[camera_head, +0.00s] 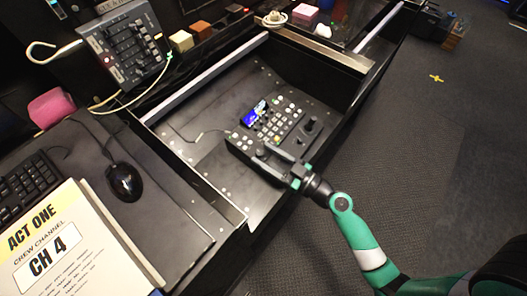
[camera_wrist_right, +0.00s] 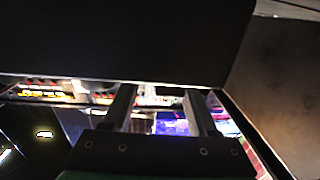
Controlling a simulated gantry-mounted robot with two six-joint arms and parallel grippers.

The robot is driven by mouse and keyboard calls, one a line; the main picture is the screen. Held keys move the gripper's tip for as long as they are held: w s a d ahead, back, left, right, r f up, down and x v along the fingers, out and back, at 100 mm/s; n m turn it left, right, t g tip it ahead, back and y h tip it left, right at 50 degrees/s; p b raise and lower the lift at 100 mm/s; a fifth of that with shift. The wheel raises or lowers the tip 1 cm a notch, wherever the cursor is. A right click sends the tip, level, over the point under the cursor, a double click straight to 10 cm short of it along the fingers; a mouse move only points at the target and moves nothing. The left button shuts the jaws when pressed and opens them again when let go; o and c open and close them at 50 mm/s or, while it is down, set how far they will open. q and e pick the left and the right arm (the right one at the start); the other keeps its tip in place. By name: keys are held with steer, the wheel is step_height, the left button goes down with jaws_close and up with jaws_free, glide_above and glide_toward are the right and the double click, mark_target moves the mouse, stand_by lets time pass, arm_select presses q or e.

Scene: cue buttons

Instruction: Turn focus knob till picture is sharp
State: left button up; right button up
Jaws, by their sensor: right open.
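A dark control panel (camera_head: 243,143) with a small lit colour screen (camera_head: 254,112), rows of buttons and a black upright knob or stick (camera_head: 310,123) lies in the open recess of the desk. I cannot tell which control is the focus knob; no label is readable. My right gripper (camera_head: 268,155) is open over the panel's near edge, left of the upright black control. I cannot tell whether it touches the panel. In the right wrist view its two fingers (camera_wrist_right: 160,108) stand apart, with a dark surface across the top and blurred lights behind. My left gripper is not in view.
A grey button box (camera_head: 130,48) with cables stands at the upper left. A black mouse (camera_head: 125,181), a keyboard (camera_head: 28,186) and an "ACT ONE" sheet (camera_head: 65,250) lie on the left desk. Metal rails (camera_head: 205,78) border the recess. Carpet floor at right is mostly clear.

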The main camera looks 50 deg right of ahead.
steer(key=shift+w, duration=0.55)
steer(key=shift+a, duration=0.1)
jaws_close()
steer(key=shift+a+r+m+h+p, duration=0.15)
steer(key=shift+m+h+p, duration=0.2)
steer(key=shift+p, duration=0.3)
steer(key=m+h+p, duration=0.2)
steer(key=h+p, duration=0.1)
steer(key=p, duration=0.2)
steer(key=shift+a, duration=0.1)
steer(key=shift+m+h, duration=0.25)
steer(key=shift+f, duration=0.2)
